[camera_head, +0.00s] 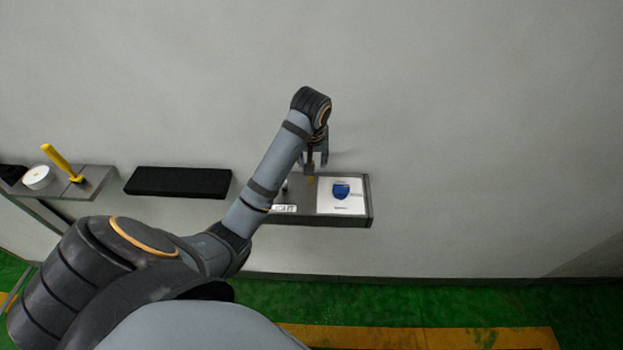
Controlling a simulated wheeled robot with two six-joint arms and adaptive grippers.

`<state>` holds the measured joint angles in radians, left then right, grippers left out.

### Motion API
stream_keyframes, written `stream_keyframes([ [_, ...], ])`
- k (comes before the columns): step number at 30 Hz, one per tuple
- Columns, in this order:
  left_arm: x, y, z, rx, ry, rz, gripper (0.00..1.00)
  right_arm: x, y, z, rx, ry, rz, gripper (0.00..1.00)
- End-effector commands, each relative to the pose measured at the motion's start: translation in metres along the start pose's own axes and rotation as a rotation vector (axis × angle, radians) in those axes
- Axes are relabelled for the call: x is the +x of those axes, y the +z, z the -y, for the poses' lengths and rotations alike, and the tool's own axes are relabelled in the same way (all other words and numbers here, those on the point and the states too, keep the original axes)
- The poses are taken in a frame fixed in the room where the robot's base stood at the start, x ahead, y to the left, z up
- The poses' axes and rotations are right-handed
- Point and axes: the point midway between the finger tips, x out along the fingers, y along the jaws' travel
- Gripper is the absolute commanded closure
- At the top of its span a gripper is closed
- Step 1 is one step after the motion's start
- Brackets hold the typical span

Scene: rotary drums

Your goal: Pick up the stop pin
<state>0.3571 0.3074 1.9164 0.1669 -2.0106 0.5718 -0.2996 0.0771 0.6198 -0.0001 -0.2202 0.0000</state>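My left gripper (315,165) points down over the wall shelf (369,205) on the right. Its two fingers look apart, with nothing clearly held between them. A small yellow bit (312,181) shows just below the fingertips; it may be the stop pin, but it is too small to tell. A small dark upright piece (285,187) stands to its left, partly hidden by my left arm. I cannot tell whether the fingers touch anything. My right gripper is not in view.
A white card with a blue shield (341,191) lies on the shelf's right part. A black shelf (178,182) is left of it. Farther left, another shelf (95,181) holds a yellow-handled tool (61,163) and a white round item (37,178). The wall right is bare.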

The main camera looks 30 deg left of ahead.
Motion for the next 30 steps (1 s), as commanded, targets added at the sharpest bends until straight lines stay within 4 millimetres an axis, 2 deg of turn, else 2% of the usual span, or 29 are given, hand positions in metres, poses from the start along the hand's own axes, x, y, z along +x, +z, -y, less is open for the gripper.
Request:
stream_keyframes([
  [5, 0.007, 0.001, 0.000, 0.001, 0.000, 0.000, 0.58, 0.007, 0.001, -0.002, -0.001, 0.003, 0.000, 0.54],
  [11, 0.039, 0.005, 0.002, 0.000, -0.001, 0.000, 0.58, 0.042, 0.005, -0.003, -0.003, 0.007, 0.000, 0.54],
  [15, 0.050, 0.003, 0.002, 0.001, 0.000, 0.001, 0.58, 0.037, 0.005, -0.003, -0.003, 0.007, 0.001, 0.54],
  [21, 0.050, 0.002, 0.002, 0.001, 0.000, 0.000, 0.58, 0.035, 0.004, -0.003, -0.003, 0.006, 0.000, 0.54],
  [30, 0.050, 0.002, 0.002, 0.001, 0.000, 0.000, 0.98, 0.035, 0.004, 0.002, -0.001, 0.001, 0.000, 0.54],
])
